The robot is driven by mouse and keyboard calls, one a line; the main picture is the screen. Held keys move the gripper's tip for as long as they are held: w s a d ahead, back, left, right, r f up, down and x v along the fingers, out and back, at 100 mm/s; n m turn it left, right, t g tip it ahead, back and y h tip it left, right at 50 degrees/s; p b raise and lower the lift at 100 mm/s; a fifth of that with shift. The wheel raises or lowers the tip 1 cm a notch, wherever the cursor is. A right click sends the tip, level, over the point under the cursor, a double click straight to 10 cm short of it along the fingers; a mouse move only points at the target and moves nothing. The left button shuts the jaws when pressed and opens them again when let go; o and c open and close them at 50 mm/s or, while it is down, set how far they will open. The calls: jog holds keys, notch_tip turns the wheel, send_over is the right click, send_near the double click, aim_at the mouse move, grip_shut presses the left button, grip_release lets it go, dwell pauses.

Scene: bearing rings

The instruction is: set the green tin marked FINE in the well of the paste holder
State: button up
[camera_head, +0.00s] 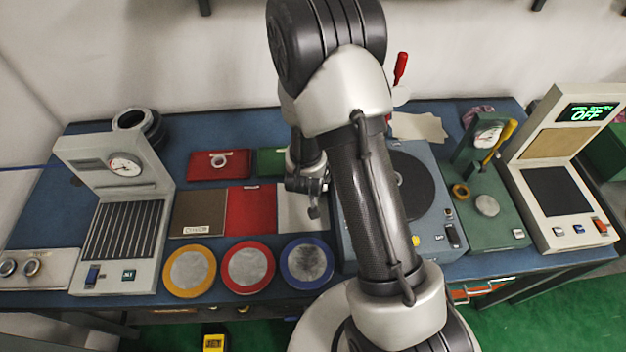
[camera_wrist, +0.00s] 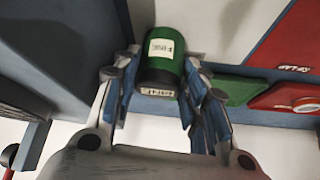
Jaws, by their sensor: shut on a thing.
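My gripper (camera_wrist: 158,88) is shut on a green tin (camera_wrist: 164,47), its fingers on either side of the tin. The tin has a dark lower edge and white labels, whose lettering is too small to read surely. In the head view my gripper (camera_head: 308,187) is partly covered by my arm, beside the pale mat, and I cannot make out the tin there. In the wrist view the tin appears over the pale mat (camera_wrist: 220,25). I cannot surely tell which thing is the paste holder; its well is not clearly visible.
A red tray (camera_head: 203,173) with a ring and a green tray (camera_head: 270,163) lie behind the mats. Coloured round pads (camera_head: 247,268) line the front. A turntable device (camera_head: 442,218) stands right of my gripper, a grey gauge stand (camera_head: 150,250) at left.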

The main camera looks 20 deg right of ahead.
jog(key=o, duration=0.9)
